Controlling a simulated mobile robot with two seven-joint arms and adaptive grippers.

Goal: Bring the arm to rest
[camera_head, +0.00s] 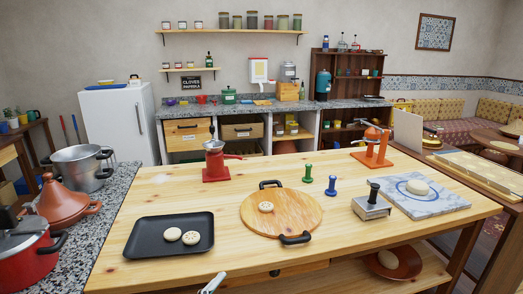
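A small grey and dark gripper part, apparently my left gripper (212,284), shows at the bottom edge, left of centre, in front of the wooden table (340,222). Only its tip is in view, so I cannot tell whether it is open or shut. I see nothing held in it. My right gripper is not in view. A round wooden board (290,222) with dark handles holds another round piece (266,207).
A red press (215,163), green (308,174) and blue (331,186) stampers, a metal box (371,208), a marble slab (437,203) and an orange press (374,150) stand on the table. Pots (78,168) crowd the left counter. The table's front middle is clear.

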